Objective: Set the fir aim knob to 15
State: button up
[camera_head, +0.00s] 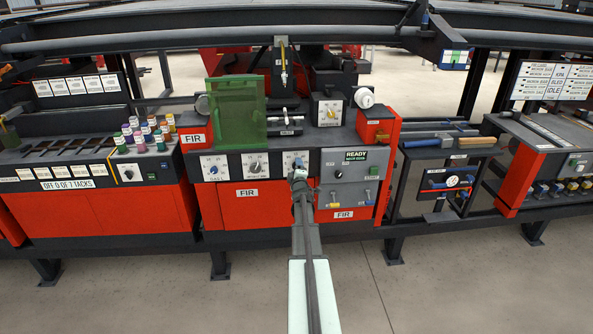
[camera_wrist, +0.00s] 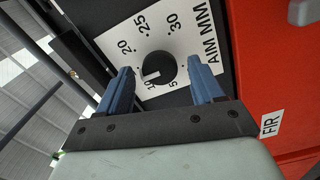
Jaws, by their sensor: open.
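The fir aim knob (camera_wrist: 161,68) is a round black knob on a white dial plate (camera_wrist: 205,45) marked AIM MM. In the wrist view its white pointer mark points down-left, close to the 10. The 20, 25, 30 and 5 marks also show; the 15 is not readable, near my left finger. My gripper (camera_wrist: 159,72) is open, with one blue finger on each side of the knob and gaps between fingers and knob. In the head view my gripper (camera_head: 298,176) is in front of the aim dial plate (camera_head: 293,160) and hides much of it.
Two other dials, a blue-marked one (camera_head: 214,167) and a grey one (camera_head: 255,165), sit to the left on the same panel. A grey READY panel (camera_head: 352,165) with small levers is to the right. A green screen (camera_head: 236,112) stands above. Red FIR doors (camera_head: 250,204) lie below.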

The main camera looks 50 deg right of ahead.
jog(key=shift+s, duration=0.1)
jog(key=v, duration=1.3)
jog(key=shift+s+a, duration=0.2)
jog(key=shift+a, duration=0.05)
